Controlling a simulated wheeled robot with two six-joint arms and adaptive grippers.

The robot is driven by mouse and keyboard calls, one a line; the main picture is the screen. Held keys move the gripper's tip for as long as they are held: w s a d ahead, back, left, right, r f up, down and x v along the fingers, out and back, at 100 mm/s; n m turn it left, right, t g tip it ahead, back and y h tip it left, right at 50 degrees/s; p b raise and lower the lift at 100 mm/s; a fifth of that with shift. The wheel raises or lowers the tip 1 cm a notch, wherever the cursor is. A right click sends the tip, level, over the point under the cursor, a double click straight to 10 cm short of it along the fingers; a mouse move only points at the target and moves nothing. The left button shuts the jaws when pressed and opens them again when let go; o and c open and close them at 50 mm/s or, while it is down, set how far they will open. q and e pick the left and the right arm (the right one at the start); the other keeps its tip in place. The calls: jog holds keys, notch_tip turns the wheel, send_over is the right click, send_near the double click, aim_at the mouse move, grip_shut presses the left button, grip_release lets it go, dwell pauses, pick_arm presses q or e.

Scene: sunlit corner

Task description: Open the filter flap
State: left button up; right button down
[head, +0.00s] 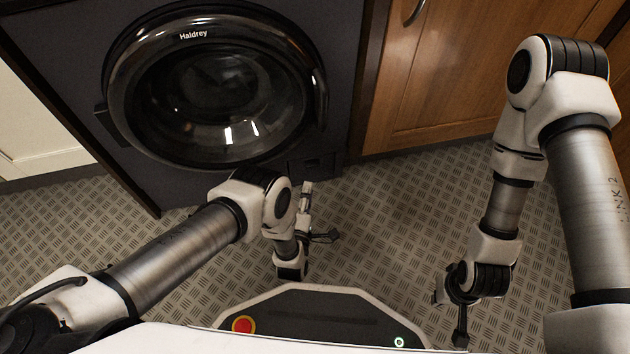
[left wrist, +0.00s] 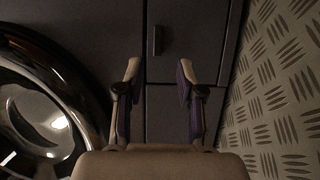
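The filter flap (head: 312,165) is a small dark panel at the lower right of the washing machine front, and looks shut. My left gripper (head: 316,212) is open and empty, in front of and below the flap in the head view. In the left wrist view its two fingers (left wrist: 158,75) stand apart on either side of the grip's line, with no clear contact. My right gripper (head: 449,312) appears open and empty above the floor, far from the flap.
The washing machine (head: 130,178) has a round glass door (head: 215,95), shut, above left of the flap. Wooden cabinets (head: 450,80) stand to the right. A pale panel (head: 40,130) is at the left. The patterned metal floor (head: 385,210) is clear.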

aim_at(312, 171)
pick_arm(q)
jog(key=w+b, duration=0.1)
jog(key=w, duration=0.1)
jog(key=w+b, duration=0.1)
jog(key=w, duration=0.2)
jog(key=w+b, duration=0.1)
jog(key=w, duration=0.1)
jog(key=shift+w+d+r, duration=0.2)
jog(key=shift+w+d, duration=0.1)
jog(key=shift+w, duration=0.05)
grip_shut()
